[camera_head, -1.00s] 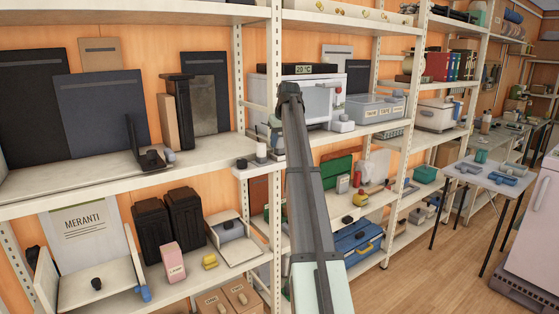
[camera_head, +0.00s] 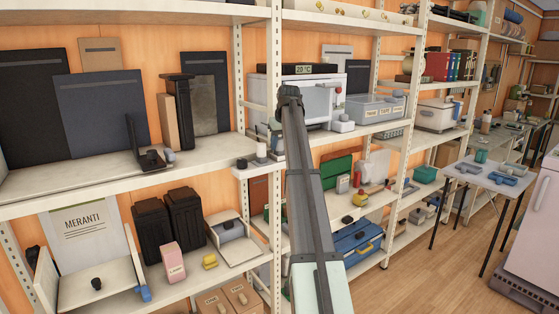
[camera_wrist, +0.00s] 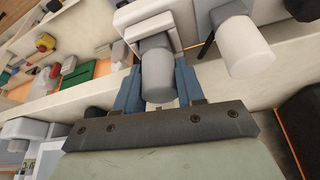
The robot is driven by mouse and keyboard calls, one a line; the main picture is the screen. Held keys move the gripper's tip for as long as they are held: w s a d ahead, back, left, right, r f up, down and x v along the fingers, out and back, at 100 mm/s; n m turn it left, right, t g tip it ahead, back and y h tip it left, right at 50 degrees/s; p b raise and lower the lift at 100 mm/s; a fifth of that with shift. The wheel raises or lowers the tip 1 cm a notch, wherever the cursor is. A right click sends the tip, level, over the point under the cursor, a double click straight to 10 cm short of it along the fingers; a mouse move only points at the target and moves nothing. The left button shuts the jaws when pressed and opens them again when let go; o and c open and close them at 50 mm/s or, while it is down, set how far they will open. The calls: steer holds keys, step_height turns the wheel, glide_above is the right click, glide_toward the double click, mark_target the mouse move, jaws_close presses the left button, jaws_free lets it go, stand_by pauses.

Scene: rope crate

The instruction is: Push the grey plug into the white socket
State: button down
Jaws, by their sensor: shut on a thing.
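My gripper (camera_wrist: 158,70) has two blue fingers, shut on the sides of the grey plug (camera_wrist: 157,80), which shows as a rounded grey cylinder in the wrist view. Behind the plug is a white block (camera_wrist: 148,20), which looks like the white socket, with a squarish grey part between them. The plug lines up with that block; I cannot tell whether it touches or how deep it sits. In the head view my gripper is at the shelf's front edge, mostly hidden behind my own arm, and the plug cannot be made out.
A cream shelf board (camera_wrist: 85,92) runs behind. In the head view, a white cabinet (camera_head: 322,98) and a grey bin (camera_head: 372,109) stand right of my arm.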

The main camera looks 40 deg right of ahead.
steer(key=shift+f, duration=0.6)
stand_by(0.7)
steer(key=c, duration=0.6)
jaws_free()
steer(key=v, duration=1.4)
steer(key=shift+w+f, duration=0.1)
steer(key=shift+w, duration=0.05)
